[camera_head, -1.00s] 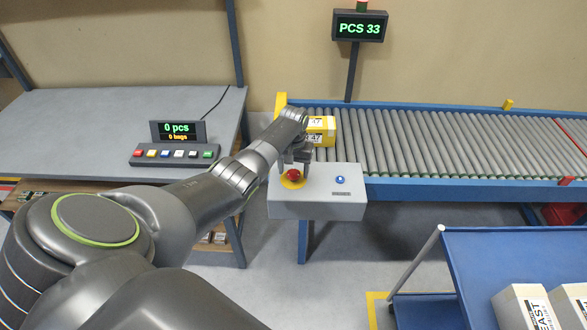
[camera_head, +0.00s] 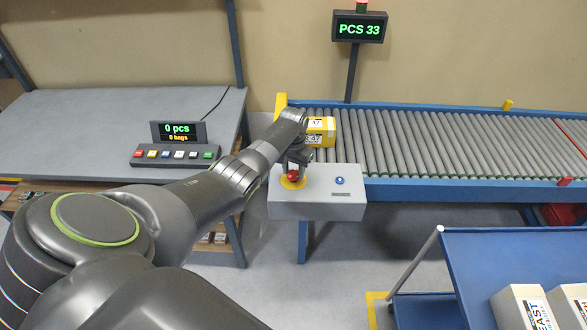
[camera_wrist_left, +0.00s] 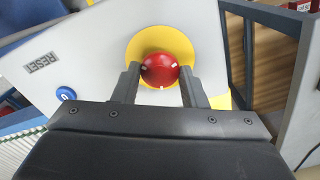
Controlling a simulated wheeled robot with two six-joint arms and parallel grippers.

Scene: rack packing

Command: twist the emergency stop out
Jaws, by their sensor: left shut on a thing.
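The emergency stop is a red mushroom button (camera_head: 293,175) on a yellow disc (camera_head: 286,184), on top of a grey control box (camera_head: 318,206) at the conveyor's near left end. My left gripper (camera_head: 297,162) points down over it and is shut on the red button. In the left wrist view the two fingers sit on either side of the red button (camera_wrist_left: 160,69), with the yellow disc (camera_wrist_left: 148,42) around it. A blue reset button (camera_head: 340,180) is on the same box. My right gripper is not in view.
A yellow carton (camera_head: 321,130) sits on the roller conveyor (camera_head: 430,140) just behind the box. A grey table with a button panel (camera_head: 172,154) stands at left. A blue cart (camera_head: 480,260) with cartons is at lower right.

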